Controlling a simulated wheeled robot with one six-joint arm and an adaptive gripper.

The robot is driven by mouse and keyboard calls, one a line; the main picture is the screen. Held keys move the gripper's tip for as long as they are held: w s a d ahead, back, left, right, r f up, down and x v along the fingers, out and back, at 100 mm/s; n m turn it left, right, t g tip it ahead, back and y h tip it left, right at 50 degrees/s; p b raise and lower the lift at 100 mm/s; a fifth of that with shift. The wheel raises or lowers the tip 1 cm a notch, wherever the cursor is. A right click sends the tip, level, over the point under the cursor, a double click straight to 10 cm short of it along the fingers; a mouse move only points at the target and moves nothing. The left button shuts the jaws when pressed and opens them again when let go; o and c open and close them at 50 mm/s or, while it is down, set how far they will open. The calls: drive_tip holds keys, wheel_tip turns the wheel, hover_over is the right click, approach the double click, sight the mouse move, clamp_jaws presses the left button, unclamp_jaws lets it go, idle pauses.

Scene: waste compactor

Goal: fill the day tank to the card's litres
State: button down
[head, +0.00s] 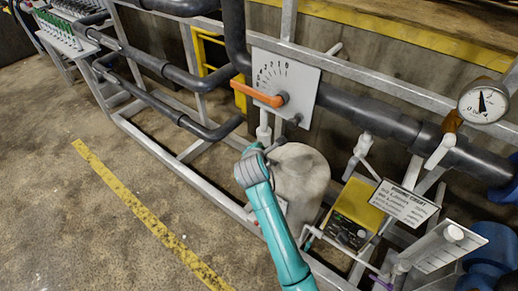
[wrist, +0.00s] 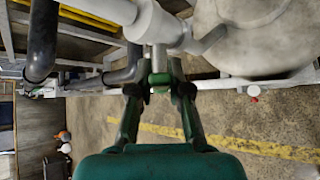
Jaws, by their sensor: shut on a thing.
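A pale rounded tank (head: 303,172) stands behind my gripper (head: 262,150); its rounded wall fills the upper right of the wrist view (wrist: 255,38). My gripper is shut at the stem of a white pipe valve (head: 263,130), just left of the tank and under the dial plate. In the wrist view my fingers (wrist: 160,84) close on a short grey valve stem (wrist: 159,58) below the white pipe fitting. The exact grip is partly hidden. A white card headed as a dosing chart (head: 405,203) hangs at right; its figures are too small to read.
A dial plate (head: 285,85) with an orange lever (head: 258,95) is above my gripper. A round gauge (head: 484,102) is at upper right. Dark pipes and rails surround the arm; floor is clear at left.

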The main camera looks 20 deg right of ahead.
drive_tip(key=shift+r, duration=0.1)
drive_tip(key=c, duration=1.1)
unclamp_jaws()
drive_tip(key=v, duration=1.2)
